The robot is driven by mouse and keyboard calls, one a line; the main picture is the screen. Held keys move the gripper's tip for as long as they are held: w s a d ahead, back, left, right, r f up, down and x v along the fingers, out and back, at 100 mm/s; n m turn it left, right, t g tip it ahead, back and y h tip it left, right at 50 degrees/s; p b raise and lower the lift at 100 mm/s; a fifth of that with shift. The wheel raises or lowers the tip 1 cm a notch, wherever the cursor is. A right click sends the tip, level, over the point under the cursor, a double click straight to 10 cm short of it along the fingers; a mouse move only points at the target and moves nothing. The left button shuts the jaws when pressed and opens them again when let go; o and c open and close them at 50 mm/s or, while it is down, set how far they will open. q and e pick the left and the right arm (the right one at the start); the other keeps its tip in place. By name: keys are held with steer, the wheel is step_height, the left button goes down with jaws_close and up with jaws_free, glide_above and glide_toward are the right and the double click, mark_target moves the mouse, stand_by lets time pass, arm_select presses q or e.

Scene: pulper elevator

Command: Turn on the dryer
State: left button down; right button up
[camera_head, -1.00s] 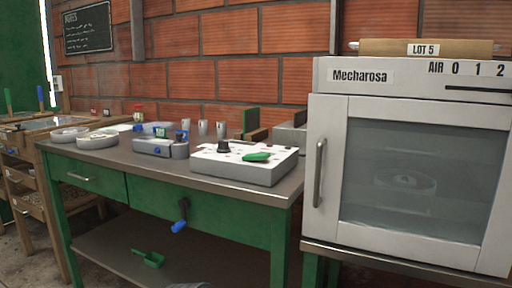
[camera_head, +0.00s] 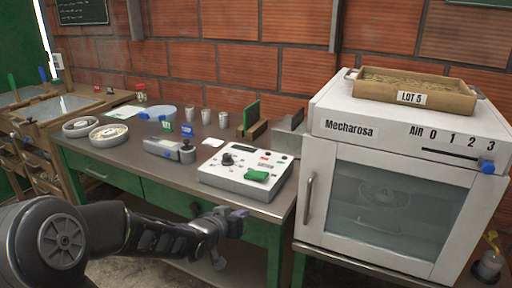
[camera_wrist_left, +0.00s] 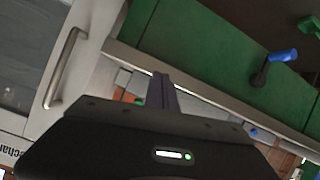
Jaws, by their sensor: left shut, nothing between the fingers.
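The dryer is a white box marked Mecharosa (camera_head: 385,190) on the right, with a glass door and a vertical handle (camera_head: 308,199). Its top panel carries an Air scale from 0 to 3, with a dark slot under it. A blue slider knob (camera_head: 487,167) sits at the right end of the slot, under the 3. My left gripper (camera_head: 240,213) is shut and empty in front of the green table, left of the dryer. Its closed fingers (camera_wrist_left: 163,92) show in the left wrist view, where the door handle (camera_wrist_left: 66,68) is to the left. My right gripper is not seen.
A wooden tray marked LOT 5 (camera_head: 415,92) lies on the dryer. A grey control box with a green switch (camera_head: 257,176) stands on the table near the dryer. A small scale (camera_head: 168,149), bowls and cups stand further left. A bottle (camera_head: 489,264) is at lower right.

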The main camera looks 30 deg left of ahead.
arm_select(q)
step_height(320, 180, up, 14)
steer(key=a+m+t+p, duration=0.1)
steer(key=t, duration=0.1)
steer(key=shift+w+a+r+h, duration=0.25)
steer(key=shift+w+h, duration=0.05)
steer(key=shift+h, duration=0.1)
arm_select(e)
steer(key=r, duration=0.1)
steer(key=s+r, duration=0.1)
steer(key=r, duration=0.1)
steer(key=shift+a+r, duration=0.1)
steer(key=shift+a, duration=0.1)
arm_select(q)
steer(key=shift+w+f, duration=0.1)
steer(key=b, duration=0.1)
glide_above(256, 185)
steer(key=f, duration=0.2)
steer(key=shift+w+a+f, duration=0.3)
steer(key=shift+a, duration=0.05)
steer(key=f, duration=0.2)
steer(key=shift+s+d+f+b, duration=0.15)
steer(key=shift+d+f+b, duration=0.05)
steer(key=shift+f+b, duration=0.1)
steer(key=shift+d+f, duration=0.1)
steer(key=shift+f, duration=0.45)
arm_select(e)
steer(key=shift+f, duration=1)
